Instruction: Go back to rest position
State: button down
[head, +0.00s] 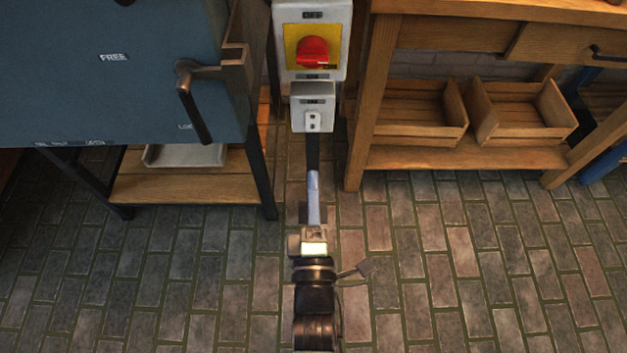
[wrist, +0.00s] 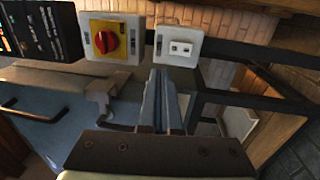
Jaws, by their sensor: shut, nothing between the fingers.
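My gripper (head: 314,190) is in the middle of the head view, in front of the post that carries a switch box. Its fingers look closed together with nothing between them. The switch box (head: 312,40) has a red rotary knob on a yellow plate. It shows again in the wrist view (wrist: 110,40), left of the socket box. Whether my fingertips touch anything is unclear.
A blue cabinet (head: 60,70) with a dark handle stands at left on a metal-legged frame with a wooden shelf (head: 185,188). At right is a wooden workbench (head: 440,158) with two wooden crates (head: 530,125) on its low shelf. The brick floor (head: 450,260) in front is clear.

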jog(key=w+r+m+t, duration=0.1)
jog(key=w+r+m, duration=0.15)
jog(key=r, duration=0.75)
jog(key=w+r+m+t, duration=0.2)
jog(key=r+m, duration=0.1)
jog(key=r, duration=0.7)
jog(key=w+r+m+t, duration=0.1)
jog(key=w+r+m, duration=0.2)
jog(key=r, duration=0.7)
jog(key=s+r+m+t, duration=0.2)
jog(key=s+r+m, duration=0.4)
jog(key=r, duration=0.7)
jog(key=s+r+m+t, duration=0.2)
jog(key=s+r+m, duration=0.35)
jog(key=r, duration=0.75)
notch_tip(320, 180, up, 26)
jog(key=s+n+p, duration=0.1)
jog(key=n+p, duration=0.1)
jog(key=p, duration=2.5)
jog(key=shift+a+r+p, duration=0.15)
jog(key=shift+p, duration=0.2)
